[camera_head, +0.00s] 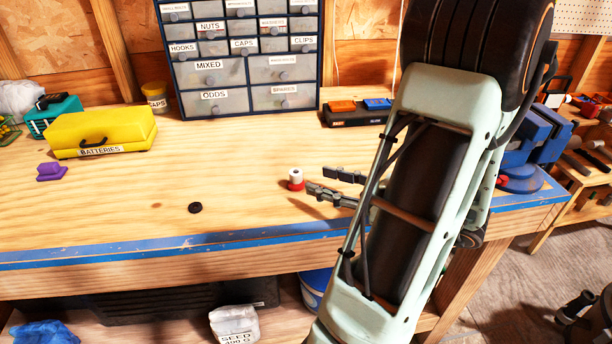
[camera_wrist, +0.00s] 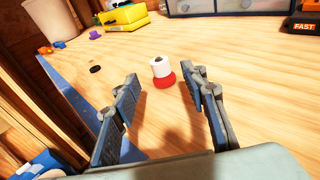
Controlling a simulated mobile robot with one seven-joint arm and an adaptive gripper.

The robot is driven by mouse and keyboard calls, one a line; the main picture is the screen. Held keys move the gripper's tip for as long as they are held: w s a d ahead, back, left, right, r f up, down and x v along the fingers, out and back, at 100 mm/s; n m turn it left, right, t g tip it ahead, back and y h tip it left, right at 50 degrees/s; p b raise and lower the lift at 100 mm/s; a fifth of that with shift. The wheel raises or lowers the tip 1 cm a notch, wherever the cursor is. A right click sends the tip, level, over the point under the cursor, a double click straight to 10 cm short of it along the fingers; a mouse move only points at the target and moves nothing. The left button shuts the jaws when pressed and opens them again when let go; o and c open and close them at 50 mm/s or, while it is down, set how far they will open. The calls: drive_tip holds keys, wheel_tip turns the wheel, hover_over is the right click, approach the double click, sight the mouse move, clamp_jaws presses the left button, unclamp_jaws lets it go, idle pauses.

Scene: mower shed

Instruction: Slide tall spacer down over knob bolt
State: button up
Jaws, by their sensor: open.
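The tall spacer (camera_head: 296,174) is a white cylinder standing upright on top of the red knob (camera_head: 295,186) of the knob bolt, on the bench. In the wrist view the white spacer (camera_wrist: 160,67) touches the red knob (camera_wrist: 165,81) with no visible gap. A dark spot shows in the spacer's top; I cannot tell whether it is the bolt end or an empty hole. The bolt's shank is hidden. My gripper (camera_head: 318,180) is open and empty, low over the bench. Its fingertips point at the spacer, which stands just beyond them, between their lines in the wrist view.
A black ring (camera_head: 195,208) and a purple piece (camera_head: 51,172) lie to the left. A yellow batteries case (camera_head: 100,132), a labelled drawer cabinet (camera_head: 245,99) and a black tray (camera_head: 357,115) stand behind. Blue tape (camera_head: 120,249) marks the front edge. Bench around the spacer is clear.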

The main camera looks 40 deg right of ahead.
drive_tip(key=shift+v, duration=2)
